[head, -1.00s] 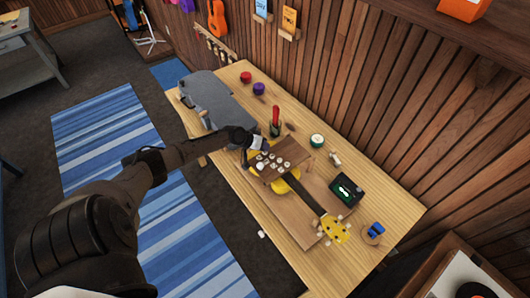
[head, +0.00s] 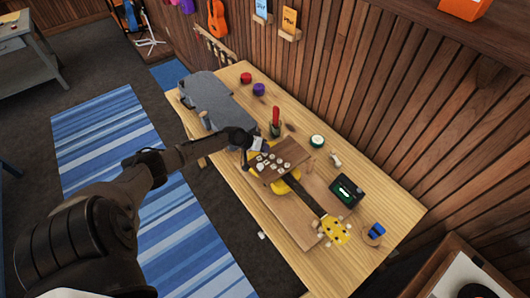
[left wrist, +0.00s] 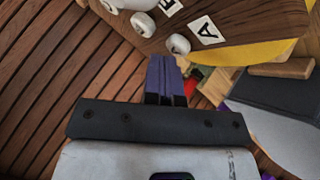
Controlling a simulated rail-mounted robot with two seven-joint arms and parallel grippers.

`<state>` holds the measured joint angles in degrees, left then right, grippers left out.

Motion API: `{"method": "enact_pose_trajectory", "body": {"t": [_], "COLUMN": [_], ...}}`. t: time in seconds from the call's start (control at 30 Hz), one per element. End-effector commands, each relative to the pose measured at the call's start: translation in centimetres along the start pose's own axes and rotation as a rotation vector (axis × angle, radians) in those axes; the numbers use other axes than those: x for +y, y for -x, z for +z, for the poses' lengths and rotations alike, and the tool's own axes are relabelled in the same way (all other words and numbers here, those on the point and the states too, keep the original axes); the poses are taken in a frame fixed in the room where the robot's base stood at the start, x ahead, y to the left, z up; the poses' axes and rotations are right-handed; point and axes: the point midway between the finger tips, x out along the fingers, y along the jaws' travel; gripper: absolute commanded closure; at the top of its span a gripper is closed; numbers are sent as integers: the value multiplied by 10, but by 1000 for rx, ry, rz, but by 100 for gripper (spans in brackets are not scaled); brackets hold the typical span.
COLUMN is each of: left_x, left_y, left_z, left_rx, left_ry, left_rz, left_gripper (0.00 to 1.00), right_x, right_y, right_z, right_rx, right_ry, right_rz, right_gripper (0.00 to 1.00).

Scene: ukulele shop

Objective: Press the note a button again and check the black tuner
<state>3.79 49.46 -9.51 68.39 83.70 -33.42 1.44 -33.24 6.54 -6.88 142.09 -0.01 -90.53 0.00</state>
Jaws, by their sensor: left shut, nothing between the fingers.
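A wooden board with white buttons and letter labels (head: 283,159) lies over the yellow ukulele (head: 334,230) on the workbench. In the left wrist view a label A (left wrist: 207,30) sits beside a white round button (left wrist: 179,44). My left gripper (head: 246,160) is at the board's left end in the head view. In the left wrist view its purple fingertips (left wrist: 162,70) are shut and empty, just below that button; I cannot tell whether they touch it. The black tuner (head: 347,191) lies right of the board, its small screen showing a green and white mark, too small to read.
A grey case (head: 215,99) lies at the bench's far left end.

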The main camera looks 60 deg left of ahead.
Motion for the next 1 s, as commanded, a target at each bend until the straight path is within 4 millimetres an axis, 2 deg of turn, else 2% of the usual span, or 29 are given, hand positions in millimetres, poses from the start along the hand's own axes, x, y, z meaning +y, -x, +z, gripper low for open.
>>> {"method": "enact_pose_trajectory", "body": {"t": [0.3,0.77,1.0], "left_x": [8,9,17], "left_y": [11,13,23], "left_z": [-7,-8,-16], "left_rx": [-2,-1,-1], "left_ry": [0,0,0], "left_rz": [-1,0,0], "left_gripper": [100,100,100], "right_x": [2,3,2], "right_y": [14,15,28], "right_z": [-4,-4,-9], "right_rx": [-1,-1,0], "right_ry": [6,9,4], "right_rz": [5,7,3], "right_gripper": [70,70,70]}}
